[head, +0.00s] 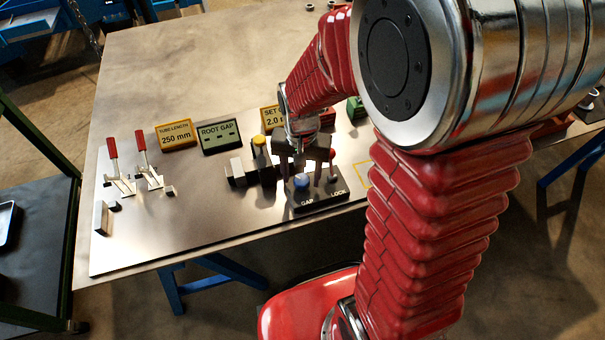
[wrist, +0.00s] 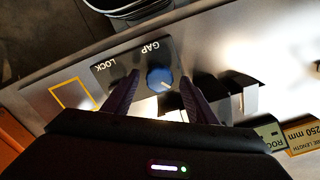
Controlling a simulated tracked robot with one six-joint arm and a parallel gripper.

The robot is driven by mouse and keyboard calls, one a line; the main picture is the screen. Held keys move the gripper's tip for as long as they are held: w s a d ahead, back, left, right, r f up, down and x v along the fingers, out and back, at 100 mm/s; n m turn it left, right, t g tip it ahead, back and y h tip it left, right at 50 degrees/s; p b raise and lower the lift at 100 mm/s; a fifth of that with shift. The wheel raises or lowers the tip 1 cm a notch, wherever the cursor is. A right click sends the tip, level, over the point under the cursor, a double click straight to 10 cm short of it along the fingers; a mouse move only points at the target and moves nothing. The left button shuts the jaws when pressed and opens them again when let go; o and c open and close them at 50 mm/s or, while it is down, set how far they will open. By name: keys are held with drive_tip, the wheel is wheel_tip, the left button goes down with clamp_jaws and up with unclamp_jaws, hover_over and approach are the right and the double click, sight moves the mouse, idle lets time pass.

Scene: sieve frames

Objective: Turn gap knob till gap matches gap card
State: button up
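The blue gap knob (head: 301,182) sits on a dark control box (head: 318,202) labelled GAP and LOCK. In the wrist view the blue knob (wrist: 160,78) shows a pale pointer mark towards its lower right. My gripper (head: 302,167) is over the box. In the wrist view the fingers of my gripper (wrist: 160,74) are apart, one on each side of the knob, with space visible between; their height over it is unclear. The yellow gap card (head: 268,118) reads "SET G…" and "2.0", partly hidden by my arm. The green ROOT GAP display (head: 219,137) shows only dashes.
A yellow TUBE LENGTH 250 mm card (head: 175,135) stands left of the display. Two red-handled clamps (head: 148,164) are at the table's left. Dark and metal blocks (head: 248,172) with a yellow-topped part lie beside the box. The table's front edge is close to the box.

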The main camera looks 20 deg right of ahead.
sight(301, 179)
wheel_tip(301, 179, up, 14)
drive_tip(key=shift+f, duration=0.15)
idle(0.7)
idle(0.5)
drive_tip(key=s+r+n+t, duration=0.5)
drive_tip(key=s+r, duration=0.2)
drive_tip(key=s, duration=0.4)
drive_tip(key=shift+s+d+r+n+t, duration=0.15)
drive_tip(key=shift+s+d+n+t, duration=0.05)
drive_tip(key=shift+n+t, duration=0.1)
idle(0.3)
drive_tip(key=shift+c, duration=0.4)
idle(1.9)
